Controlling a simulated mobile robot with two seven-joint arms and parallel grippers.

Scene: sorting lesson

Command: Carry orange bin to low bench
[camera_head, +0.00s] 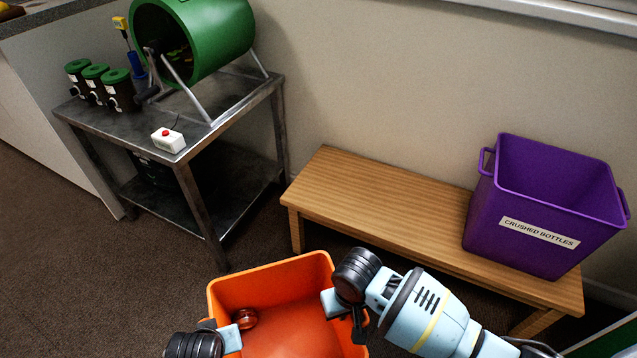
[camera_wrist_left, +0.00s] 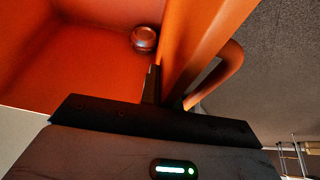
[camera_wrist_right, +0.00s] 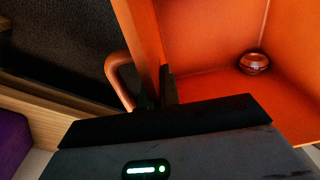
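The orange bin (camera_head: 272,285) is at the bottom middle of the head view, in front of the low bench (camera_head: 390,212). A small round reddish object (camera_head: 245,318) lies inside it. My left gripper (camera_head: 228,333) is at the bin's left side; in the left wrist view its fingers (camera_wrist_left: 152,85) are closed on the bin wall beside a handle. My right gripper (camera_head: 345,302) is at the right side; in the right wrist view its fingers (camera_wrist_right: 167,88) are closed on the opposite wall by the other handle. The bin's underside is hidden.
A purple bin (camera_head: 535,205) labelled "CRUSHED BOTTLES" stands on the bench's right end. The bench's left and middle are bare. A metal cart (camera_head: 205,135) with a green drum (camera_head: 215,40), several dark canisters and a red-button box (camera_head: 168,140) stands at left.

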